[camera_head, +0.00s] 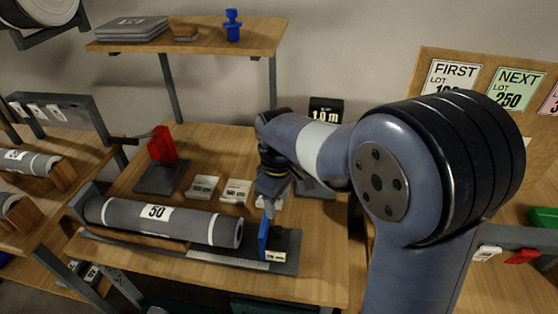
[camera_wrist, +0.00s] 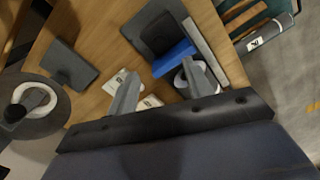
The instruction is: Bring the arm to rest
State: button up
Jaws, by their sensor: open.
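My arm reaches in from the right of the head view and bends down over the wooden bench (camera_head: 330,262). My gripper (camera_head: 268,205) hangs above the bench's right part, near an upright blue plate (camera_head: 263,238). In the wrist view my gripper (camera_wrist: 162,88) has its two grey fingers apart, with nothing held between them. The blue plate shows just beyond the fingers (camera_wrist: 173,58); I cannot tell whether a finger touches it. A grey roll labelled 50 (camera_head: 165,220) lies on the bench left of my gripper.
White label blocks (camera_head: 203,187) and a red clamp-like piece (camera_head: 161,147) stand behind the roll. A steel ruler (camera_head: 228,260) lies in front. A shelf (camera_head: 190,42) holds a blue peg (camera_head: 232,25). A board (camera_head: 480,75) with cards stands at the right.

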aim_at(278, 229)
notch_tip(278, 229, down, 10)
jog(key=shift+p, duration=0.4)
jog(key=shift+f, duration=0.25)
jog(key=shift+a, duration=0.15)
